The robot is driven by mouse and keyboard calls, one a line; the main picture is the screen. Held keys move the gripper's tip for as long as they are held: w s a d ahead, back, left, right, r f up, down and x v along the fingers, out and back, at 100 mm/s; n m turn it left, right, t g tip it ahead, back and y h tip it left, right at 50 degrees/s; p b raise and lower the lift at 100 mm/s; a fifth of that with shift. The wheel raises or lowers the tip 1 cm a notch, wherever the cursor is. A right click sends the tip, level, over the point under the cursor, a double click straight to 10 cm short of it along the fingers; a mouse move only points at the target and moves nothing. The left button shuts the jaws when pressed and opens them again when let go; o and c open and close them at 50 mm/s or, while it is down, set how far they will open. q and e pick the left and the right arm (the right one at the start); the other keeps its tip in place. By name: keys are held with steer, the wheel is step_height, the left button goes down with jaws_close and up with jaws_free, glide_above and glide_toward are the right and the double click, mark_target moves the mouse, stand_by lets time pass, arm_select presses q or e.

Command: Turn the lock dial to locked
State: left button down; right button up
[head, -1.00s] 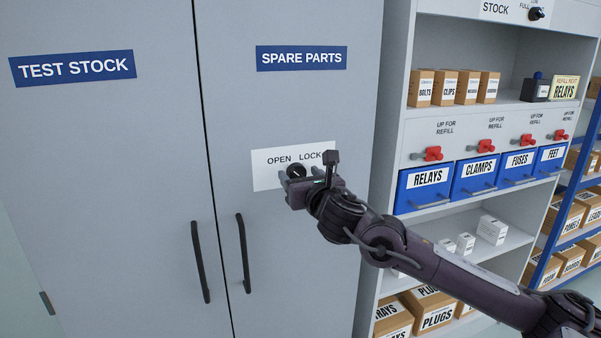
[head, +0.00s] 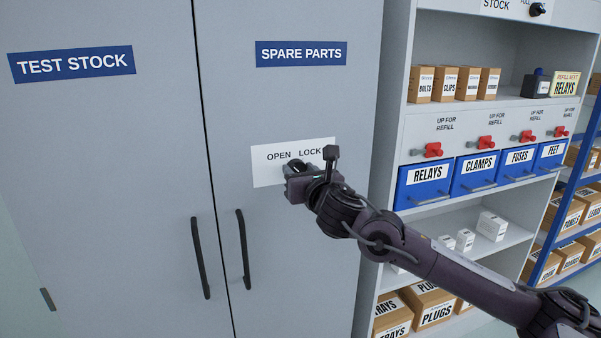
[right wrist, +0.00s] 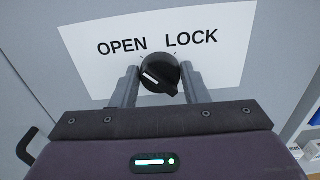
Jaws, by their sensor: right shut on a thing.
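The lock dial (right wrist: 158,72) is a round black knob with a white mark, on a white plate (right wrist: 215,75) reading OPEN at left and LOCK at right. In the right wrist view my right gripper (right wrist: 160,82) has one finger on each side of the dial and is shut on it. Which word the dial points to is hard to tell. In the head view the dial (head: 294,167) is partly hidden by my right gripper (head: 299,180). The plate is on the SPARE PARTS door (head: 300,110). My left gripper is not in view.
Dark door handles (head: 243,250) hang below and left of the plate. The TEST STOCK door (head: 100,150) is at left, apparently closed. A shelf unit (head: 398,150) with blue bins (head: 428,186) and red levers stands to the right, behind my right arm.

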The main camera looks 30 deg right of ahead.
steer(key=shift+m, duration=0.3)
steer(key=shift+d+f+m+b, duration=0.15)
steer(key=shift+m+b, duration=0.55)
steer(key=shift+m, duration=3.5)
steer(key=shift+d+f+m+b, duration=0.1)
steer(key=shift+m+b, duration=0.55)
steer(key=shift+m, duration=3.55)
steer(key=o, duration=0.9)
steer(key=shift+o, duration=0.2)
steer(key=shift+s, duration=0.15)
